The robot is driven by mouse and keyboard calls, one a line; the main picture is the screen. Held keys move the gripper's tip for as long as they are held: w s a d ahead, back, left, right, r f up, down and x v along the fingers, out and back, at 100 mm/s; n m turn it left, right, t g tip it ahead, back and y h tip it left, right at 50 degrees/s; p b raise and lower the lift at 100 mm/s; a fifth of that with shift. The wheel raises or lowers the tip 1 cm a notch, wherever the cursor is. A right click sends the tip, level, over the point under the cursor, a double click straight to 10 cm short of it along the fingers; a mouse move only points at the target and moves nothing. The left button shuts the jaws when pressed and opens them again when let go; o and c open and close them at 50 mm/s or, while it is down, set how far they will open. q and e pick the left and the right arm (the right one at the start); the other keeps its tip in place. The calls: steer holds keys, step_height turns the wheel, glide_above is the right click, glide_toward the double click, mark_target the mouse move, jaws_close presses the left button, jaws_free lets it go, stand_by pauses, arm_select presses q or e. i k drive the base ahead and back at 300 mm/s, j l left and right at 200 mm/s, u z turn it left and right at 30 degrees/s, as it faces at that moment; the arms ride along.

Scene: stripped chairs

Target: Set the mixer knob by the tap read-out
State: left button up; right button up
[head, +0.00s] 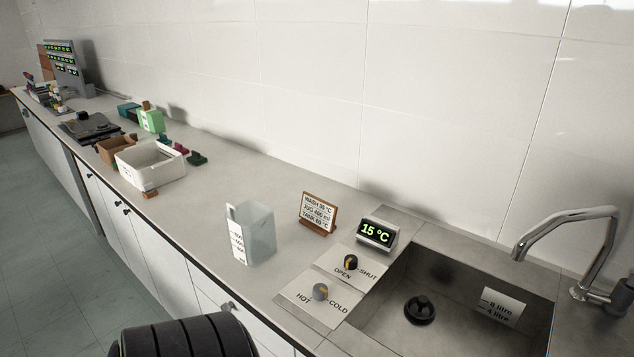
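The mixer knob (320,292) is grey with a yellow mark and sits on a pale plate (302,306) lettered HOT at left and COLD at right. Its exact setting is too small to tell. Behind it is a dark knob with a yellow mark, the tap knob (351,262), on a plate lettered OPEN and SHUT. The tap read-out (377,233) shows 15 °C in green. The tap (570,220) arches over the right side of the sink (452,275), and no water stream shows. Neither of my grippers is in view.
A brown-framed sign (318,213) lists WASH, JUG and TANK values, its small digits hard to read. A translucent jug (252,235) stands left of the knobs. A white bin (150,170) and several small items stand farther left. The counter between bin and jug is mostly clear.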

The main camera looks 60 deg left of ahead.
mark_target(320, 291)
steer(key=k+j+u, duration=0.15)
steer(key=u, duration=1.7)
